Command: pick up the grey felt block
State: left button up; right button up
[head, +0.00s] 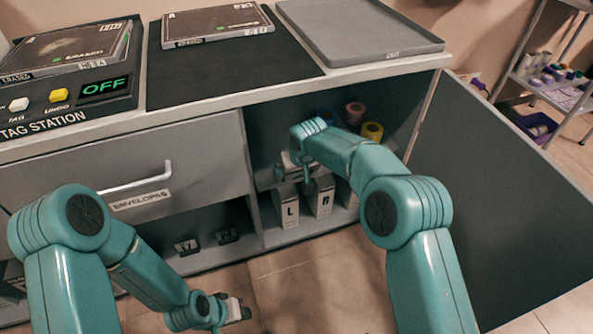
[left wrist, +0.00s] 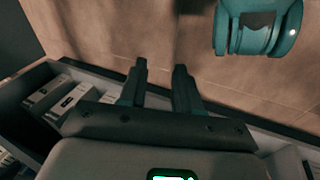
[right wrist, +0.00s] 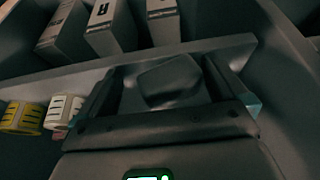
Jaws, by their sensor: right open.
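The grey felt block (right wrist: 168,82) shows in the right wrist view as a dark grey, soft-edged lump on the cabinet's upper shelf. My right gripper (right wrist: 160,80) is open, with one finger on each side of the block and a gap visible at the sides. In the head view my right gripper (head: 288,170) reaches into the open cabinet, and I cannot make out the block there. My left gripper (head: 242,312) is low in front of the drawers. The left wrist view shows its fingers (left wrist: 160,68) apart with only floor between them.
The shelf edge (right wrist: 200,50) runs close by the block. Boxes marked L (head: 288,207) and R (head: 320,196) stand below. Rolls, one yellow (head: 372,131), sit on the shelf. The cabinet door (head: 490,190) stands open at right. The grey OUT tray (head: 355,30) is on top.

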pick_arm(q)
jog(key=s+r+g+p, duration=0.1)
jog(key=s+r+p, duration=0.3)
jog(key=r+p, duration=0.2)
jog(key=shift+d+g, duration=0.3)
jog(key=shift+d, duration=0.15)
pick_arm(e)
jog(key=v, duration=1.6)
jog(key=shift+s+r, duration=0.1)
jog(key=shift+r, duration=0.05)
